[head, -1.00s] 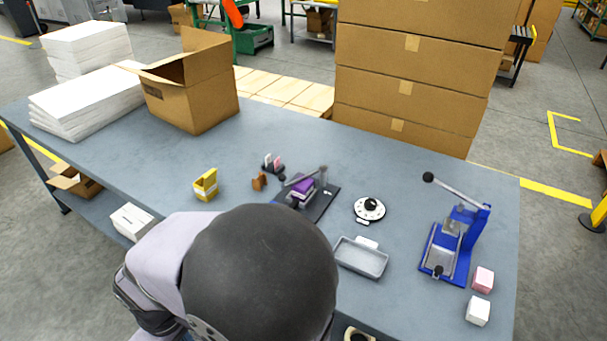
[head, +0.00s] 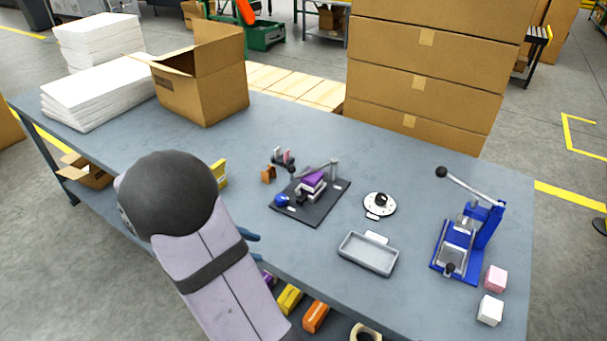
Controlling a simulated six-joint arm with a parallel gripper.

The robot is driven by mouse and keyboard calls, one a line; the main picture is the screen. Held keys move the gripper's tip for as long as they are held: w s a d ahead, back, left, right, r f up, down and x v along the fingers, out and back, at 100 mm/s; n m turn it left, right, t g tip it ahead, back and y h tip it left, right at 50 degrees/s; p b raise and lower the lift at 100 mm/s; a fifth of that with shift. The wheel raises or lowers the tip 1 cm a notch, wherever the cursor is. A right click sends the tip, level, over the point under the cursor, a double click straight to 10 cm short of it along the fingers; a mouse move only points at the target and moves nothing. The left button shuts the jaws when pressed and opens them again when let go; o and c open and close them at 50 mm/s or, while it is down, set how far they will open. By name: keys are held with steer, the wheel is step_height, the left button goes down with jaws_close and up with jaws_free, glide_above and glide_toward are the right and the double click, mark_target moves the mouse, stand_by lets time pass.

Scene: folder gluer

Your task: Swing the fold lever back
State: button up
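A dark base plate (head: 325,208) lies mid-table and carries a small fixture with a purple-topped block (head: 312,181). A grey lever (head: 318,168) with a dark knob at its left end crosses above the block, its right end at a post. A blue knob (head: 281,201) sits at the plate's left edge. Which of these is the fold lever is not certain at this size. My gripper (head: 254,246) is partly hidden behind my arm, near the table's front edge, left of and nearer than the plate. Its two bluish fingertips show apart, with nothing seen between them.
A white dial (head: 379,204) and grey tray (head: 368,254) lie right of the plate. A blue press (head: 465,240) with a raised lever stands further right, beside pink (head: 496,278) and white (head: 489,310) cubes. A yellow holder (head: 220,174) is partly behind my arm.

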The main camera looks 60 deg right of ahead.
steer(key=w+d+r+n+g+h, duration=0.1)
steer(key=d+h, duration=0.2)
steer(key=d, duration=0.3)
steer(key=w+d+r+n+g+h+b, duration=0.1)
steer(key=w+d+r+n+h, duration=0.1)
steer(key=d, duration=0.5)
steer(key=w+d+r+n+g+h+b, duration=0.1)
steer(key=w+d+r+n+h, duration=0.1)
steer(key=d+h, duration=0.2)
steer(key=shift+w+d, duration=0.2)
steer(key=shift+d, duration=1.35)
steer(key=shift+d+f+n+b, duration=0.15)
steer(key=shift+f+n+b, duration=0.15)
steer(key=shift+f+b, duration=0.35)
steer(key=shift+d+f, duration=0.15)
steer(key=shift+f, duration=0.2)
steer(key=shift+s, duration=0.1)
steer(key=shift+d, duration=0.1)
steer(key=shift+p+x, duration=0.7)
steer(key=shift+x, duration=2.8)
steer(key=shift+s, duration=0.1)
jaws_close()
